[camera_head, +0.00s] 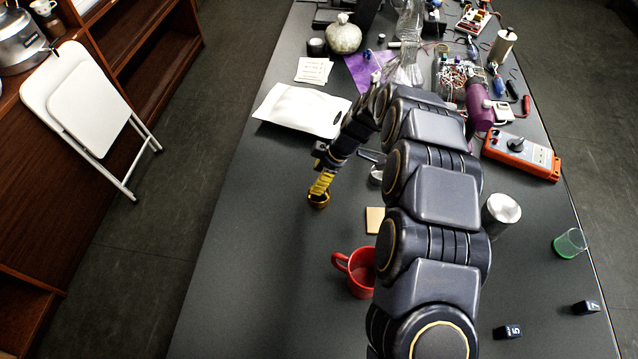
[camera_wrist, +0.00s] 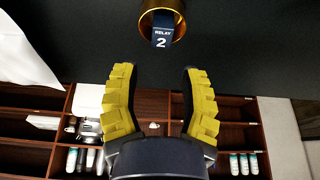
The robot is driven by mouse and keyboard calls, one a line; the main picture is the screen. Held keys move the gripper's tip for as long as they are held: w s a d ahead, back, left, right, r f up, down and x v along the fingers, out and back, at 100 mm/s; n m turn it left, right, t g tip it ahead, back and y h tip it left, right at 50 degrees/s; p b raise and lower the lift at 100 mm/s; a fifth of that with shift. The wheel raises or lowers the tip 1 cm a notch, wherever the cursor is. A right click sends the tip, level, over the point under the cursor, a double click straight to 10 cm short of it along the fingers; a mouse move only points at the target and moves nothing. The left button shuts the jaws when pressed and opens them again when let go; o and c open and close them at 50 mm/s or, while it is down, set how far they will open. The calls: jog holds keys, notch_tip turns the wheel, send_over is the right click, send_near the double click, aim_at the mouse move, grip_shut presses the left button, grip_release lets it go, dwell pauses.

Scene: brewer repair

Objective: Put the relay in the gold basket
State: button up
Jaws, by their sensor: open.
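The gold basket (camera_wrist: 144,18) is a small round gold cup near the top of the wrist view, cut off by its edge. The dark blue relay (camera_wrist: 161,36), labelled "RELAY 2", shows within the basket's outline and overlaps its near rim. It appears to stick out of the basket; its far end is hard to make out. My gripper (camera_wrist: 155,70) is open and empty, its yellow fingers apart and clear of the relay. In the head view my gripper (camera_head: 322,183) is just above the basket (camera_head: 318,202) on the dark table. The relay cannot be made out there.
A red mug (camera_head: 360,272), a tan square (camera_head: 375,219) and a metal can (camera_head: 500,212) stand near my arm. Dark blocks marked 5 (camera_head: 507,331) and 7 (camera_head: 586,307) lie at right. A white pouch (camera_head: 303,109) lies behind. The table left of the basket is clear.

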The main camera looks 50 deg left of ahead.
jog(key=shift+r, duration=1.2)
jog(key=shift+w+d+r, duration=0.15)
jog(key=shift+d+r, duration=0.05)
jog(key=shift+r, duration=0.05)
jog(key=w+d+r+m, duration=0.2)
jog(key=d+r+m, duration=0.5)
jog(key=d, duration=0.4)
jog(key=w+d+r+m, duration=0.1)
jog(key=d+r+m, duration=0.3)
jog(key=d+r, duration=0.6)
jog(key=s+d+r+m+h, duration=0.1)
jog(key=s+d+m, duration=0.4)
jog(key=d, duration=0.3)
jog(key=s+d+r+m+t+h, duration=0.1)
jog(key=s+d+m, duration=0.4)
jog(key=d, duration=0.3)
jog(key=s+d+r+m+h, duration=0.1)
jog(key=s+d+m, duration=0.4)
jog(key=d, duration=0.4)
jog(key=shift+s+m, duration=0.25)
jog(key=shift+m, duration=0.25)
